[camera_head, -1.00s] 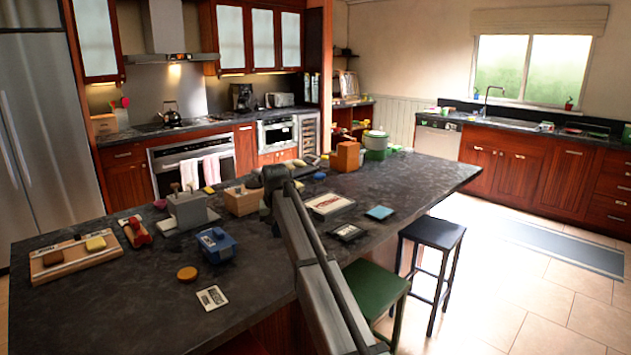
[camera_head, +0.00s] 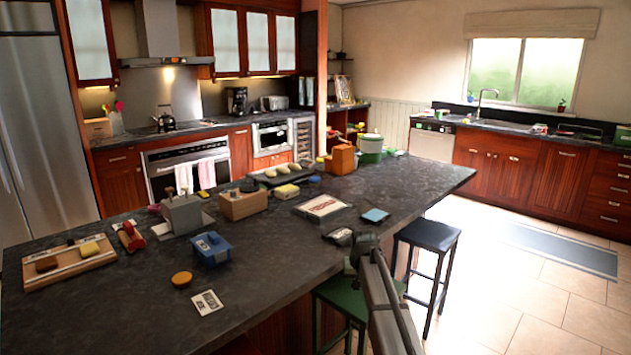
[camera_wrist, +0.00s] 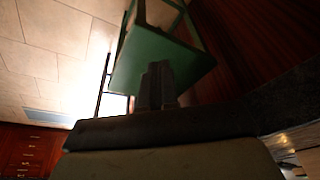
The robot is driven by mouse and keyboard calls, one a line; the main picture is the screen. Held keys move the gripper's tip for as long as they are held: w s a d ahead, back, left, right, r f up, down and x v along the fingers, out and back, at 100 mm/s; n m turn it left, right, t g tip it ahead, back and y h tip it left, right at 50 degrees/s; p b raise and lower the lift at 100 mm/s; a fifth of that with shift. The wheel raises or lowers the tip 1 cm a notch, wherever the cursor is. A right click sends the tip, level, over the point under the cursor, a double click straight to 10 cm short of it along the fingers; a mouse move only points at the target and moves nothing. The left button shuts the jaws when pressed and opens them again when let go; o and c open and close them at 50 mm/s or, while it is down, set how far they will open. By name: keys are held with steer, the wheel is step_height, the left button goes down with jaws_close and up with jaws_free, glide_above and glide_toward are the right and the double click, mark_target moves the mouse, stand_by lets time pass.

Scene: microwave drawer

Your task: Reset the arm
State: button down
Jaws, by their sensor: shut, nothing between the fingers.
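My gripper (camera_wrist: 158,82) shows in the wrist view as two dark fingers close together, shut and empty. The green stool seat (camera_wrist: 160,68) lies beyond the fingertips. In the head view, my arm rises from the bottom right and its end is at the front edge of the dark island counter (camera_head: 280,290), above the green stool (camera_head: 338,300). The fingers are hard to make out there. The microwave drawer (camera_head: 270,139) is built into the back cabinets right of the oven, far from my gripper. Its front looks closed.
The counter carries a wooden board (camera_head: 70,265), a blue box (camera_head: 212,248), a grey block (camera_head: 182,213), a wooden box (camera_head: 243,204), a tray (camera_head: 284,176) and a blue coaster (camera_head: 375,215). A black stool (camera_head: 428,234) stands right of my arm. The floor to the right is open.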

steer(key=s+d+f+g, duration=0.1)
steer(key=s+f+g, duration=0.1)
steer(key=s+f, duration=1.2)
steer(key=s+d+f+g, duration=0.1)
steer(key=s+f+g, duration=0.2)
steer(key=s+f, duration=1.15)
steer(key=s+f+g, duration=0.1)
steer(key=s+f, duration=0.3)
steer(key=s, duration=0.7)
steer(key=s+d+f+g, duration=0.1)
steer(key=s+f, duration=0.4)
steer(key=s, duration=0.6)
steer(key=s+f+g, duration=0.3)
steer(key=s+f, duration=0.2)
steer(key=s, duration=0.6)
steer(key=shift+s+d+n, duration=0.15)
steer(key=shift+d+n, duration=0.15)
steer(key=shift+n, duration=0.1)
